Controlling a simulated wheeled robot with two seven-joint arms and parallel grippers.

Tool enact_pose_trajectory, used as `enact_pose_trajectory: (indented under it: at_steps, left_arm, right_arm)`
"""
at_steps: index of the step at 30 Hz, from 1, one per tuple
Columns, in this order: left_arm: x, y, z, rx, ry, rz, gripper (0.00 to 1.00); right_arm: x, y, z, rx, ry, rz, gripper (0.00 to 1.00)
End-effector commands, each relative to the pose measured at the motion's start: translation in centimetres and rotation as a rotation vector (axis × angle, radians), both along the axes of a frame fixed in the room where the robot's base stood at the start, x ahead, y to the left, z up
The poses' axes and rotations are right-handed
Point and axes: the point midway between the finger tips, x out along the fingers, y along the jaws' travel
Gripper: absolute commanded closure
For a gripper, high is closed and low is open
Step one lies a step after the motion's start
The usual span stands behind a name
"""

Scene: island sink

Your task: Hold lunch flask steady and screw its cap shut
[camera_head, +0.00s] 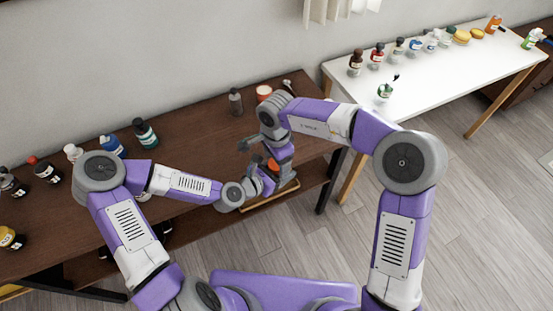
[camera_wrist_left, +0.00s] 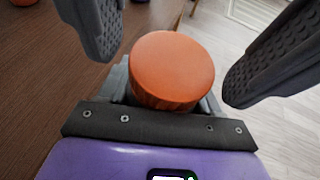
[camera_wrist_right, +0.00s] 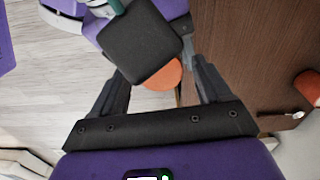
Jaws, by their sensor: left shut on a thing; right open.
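The flask's round orange cap (camera_wrist_left: 172,65) fills the middle of the left wrist view, with a ridged side. It also shows in the head view (camera_head: 272,164), and partly in the right wrist view (camera_wrist_right: 166,76) behind a dark square part of my left arm. My left gripper (camera_head: 262,183) is shut on the flask below the cap; the flask body is mostly hidden. My right gripper (camera_head: 257,145) is open, and its fingers stand apart on either side of the cap (camera_wrist_right: 158,88) without visibly touching it. Whether the cap sits fully down cannot be seen.
The brown table (camera_head: 190,115) runs along the wall. A dark bottle (camera_head: 235,102) and an orange-topped container (camera_head: 264,92) stand behind my right gripper. Several bottles stand at the left. A white table (camera_head: 430,75) with more bottles is at the right.

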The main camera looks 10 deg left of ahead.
Motion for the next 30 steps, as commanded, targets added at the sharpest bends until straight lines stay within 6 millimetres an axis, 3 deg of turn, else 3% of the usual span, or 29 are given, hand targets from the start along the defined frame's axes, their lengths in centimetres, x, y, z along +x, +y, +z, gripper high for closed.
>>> enact_pose_trajectory:
  at_steps: [9, 19, 24, 30]
  left_arm:
    - [0.0, 0.0, 0.0, 0.0, -0.001, 0.0, 1.0]
    - [0.0, 0.0, 0.0, 0.0, -0.001, 0.0, 1.0]
    - [0.0, 0.0, 0.0, 0.0, -0.001, 0.0, 1.0]
    - [0.0, 0.0, 0.0, 0.0, -0.001, 0.0, 1.0]
  right_arm:
    - [0.0, 0.0, 3.9, 0.002, -0.002, 0.0, 0.23]
    - [0.0, 0.0, 4.4, 0.001, 0.0, 0.0, 0.23]
    - [0.0, 0.0, 4.4, 0.001, 0.0, 0.0, 0.0]
    - [0.0, 0.0, 4.4, 0.001, -0.001, 0.0, 0.0]
